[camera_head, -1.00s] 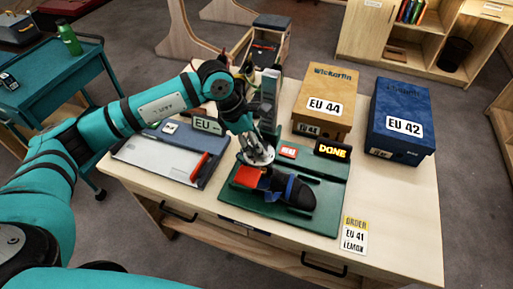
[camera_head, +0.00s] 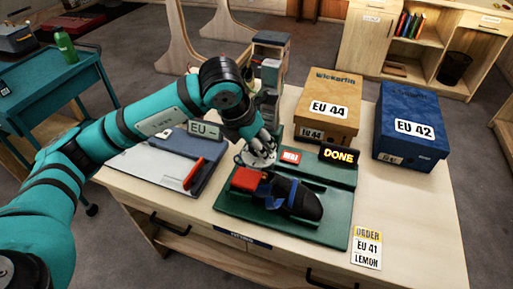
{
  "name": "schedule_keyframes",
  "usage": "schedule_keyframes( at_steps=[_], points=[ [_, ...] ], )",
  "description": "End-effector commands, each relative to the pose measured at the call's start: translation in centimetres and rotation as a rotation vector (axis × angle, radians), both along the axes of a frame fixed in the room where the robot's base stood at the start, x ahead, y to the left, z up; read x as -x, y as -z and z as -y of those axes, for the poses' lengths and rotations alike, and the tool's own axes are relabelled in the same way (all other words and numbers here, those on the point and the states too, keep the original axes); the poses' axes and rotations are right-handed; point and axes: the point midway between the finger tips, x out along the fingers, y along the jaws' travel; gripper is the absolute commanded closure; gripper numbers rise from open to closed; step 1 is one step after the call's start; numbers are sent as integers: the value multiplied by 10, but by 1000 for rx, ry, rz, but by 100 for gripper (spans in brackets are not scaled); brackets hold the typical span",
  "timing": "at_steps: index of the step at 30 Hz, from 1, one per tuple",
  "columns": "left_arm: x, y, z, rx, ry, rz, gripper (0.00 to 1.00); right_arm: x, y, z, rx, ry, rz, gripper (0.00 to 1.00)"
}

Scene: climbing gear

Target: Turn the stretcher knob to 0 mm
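The green stretcher station (camera_head: 325,229) stands on the wooden table. A pale round dial (camera_head: 243,159), apparently the stretcher knob, sits at its back left; its reading is too small to make out. My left gripper (camera_head: 264,150) points down at the dial and partly hides it. I cannot tell whether its fingers are open or shut, or whether they touch the knob. A black shoe (camera_head: 303,201) with a blue strap lies on the station beside a red block (camera_head: 245,179). A small display (camera_head: 339,155) reads DONE, next to a red label (camera_head: 291,157). My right gripper is not in view.
A tan EU 44 box (camera_head: 329,101) and a blue EU 42 box (camera_head: 410,127) stand at the back right. A measuring board (camera_head: 155,160) lies on the left. An order card (camera_head: 367,247) reads EU 41 LEMON. A grey upright (camera_head: 270,75) stands behind my gripper.

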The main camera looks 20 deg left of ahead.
Motion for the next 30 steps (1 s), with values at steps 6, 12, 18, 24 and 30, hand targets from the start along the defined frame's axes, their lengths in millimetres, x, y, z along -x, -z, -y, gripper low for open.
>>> schedule_keyframes(
  at_steps=[6, 12, 18, 24, 30],
  points=[
    [2, 3, 1, -1, -41, -7, 87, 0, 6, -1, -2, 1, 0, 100],
    [2, 2, 1, -1, -49, -7, 87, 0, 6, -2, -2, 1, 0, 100],
    [2, 2, 1, 0, -49, -8, 87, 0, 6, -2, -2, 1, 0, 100],
    [1, 2, 1, -1, -48, -5, 45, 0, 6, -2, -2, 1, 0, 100],
    [1, 0, 1, 0, -48, -3, 45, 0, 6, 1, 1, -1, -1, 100]
  ],
)
